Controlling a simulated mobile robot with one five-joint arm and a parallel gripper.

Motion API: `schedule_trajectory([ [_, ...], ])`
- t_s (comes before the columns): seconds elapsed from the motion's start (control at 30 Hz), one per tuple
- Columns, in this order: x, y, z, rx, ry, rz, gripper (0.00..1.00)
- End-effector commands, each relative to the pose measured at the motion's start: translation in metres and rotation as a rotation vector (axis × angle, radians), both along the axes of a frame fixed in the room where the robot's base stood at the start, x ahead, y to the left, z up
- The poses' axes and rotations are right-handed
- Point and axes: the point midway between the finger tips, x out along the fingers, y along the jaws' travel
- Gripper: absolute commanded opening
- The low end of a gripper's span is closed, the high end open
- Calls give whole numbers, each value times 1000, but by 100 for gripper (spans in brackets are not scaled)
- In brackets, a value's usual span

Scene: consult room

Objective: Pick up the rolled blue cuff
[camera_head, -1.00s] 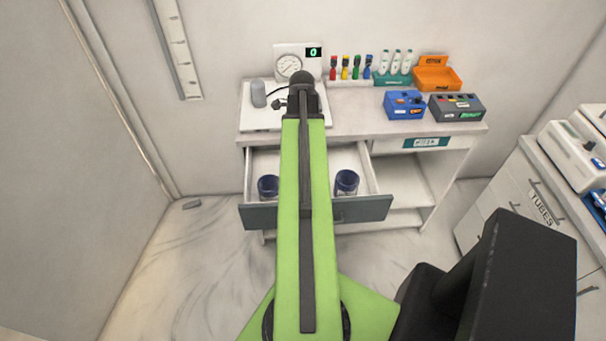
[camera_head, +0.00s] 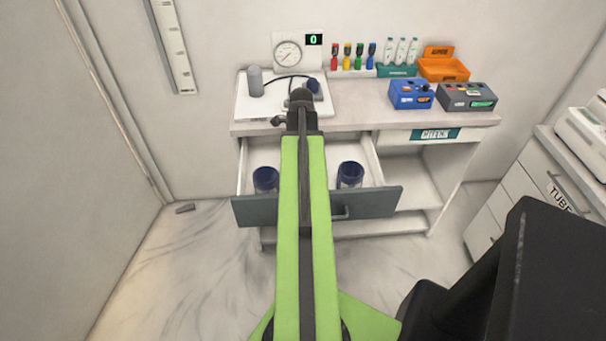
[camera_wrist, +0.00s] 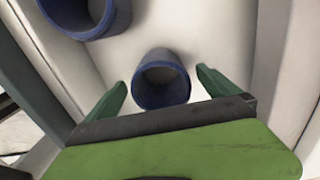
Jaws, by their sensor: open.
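Two dark blue rolled cuffs, hollow rings seen from above, stand in the open drawer (camera_head: 368,203): a left one (camera_head: 265,180) and a right one (camera_head: 350,175). In the wrist view, one blue cuff (camera_wrist: 162,80) is just beyond and between the fingertips of my gripper (camera_wrist: 166,86). My gripper is open, a finger on each side, with gaps beside the cuff. Another blue cuff (camera_wrist: 88,14) is cut off at the upper left. I cannot tell which head-view cuff each is. My arm hides the gripper and the drawer's middle in the head view.
On the desk top (camera_head: 360,115) are a white board (camera_head: 245,110) with a grey cylinder and a small dark blue item, a gauge (camera_head: 288,55), a blue box (camera_head: 410,93), a dark box (camera_head: 467,97) and an orange tray (camera_head: 443,68). A cabinet stands at right.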

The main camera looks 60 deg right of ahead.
Motion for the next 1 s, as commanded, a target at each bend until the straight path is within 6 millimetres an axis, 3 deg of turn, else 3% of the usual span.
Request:
schedule_trajectory([
  [0.3, -5, -3, -52, 0, 0, 1, 100],
  [0.57, -4, -3, -49, 0, 0, 1, 100],
  [1.0, -4, -3, -49, 0, 0, 2, 42],
])
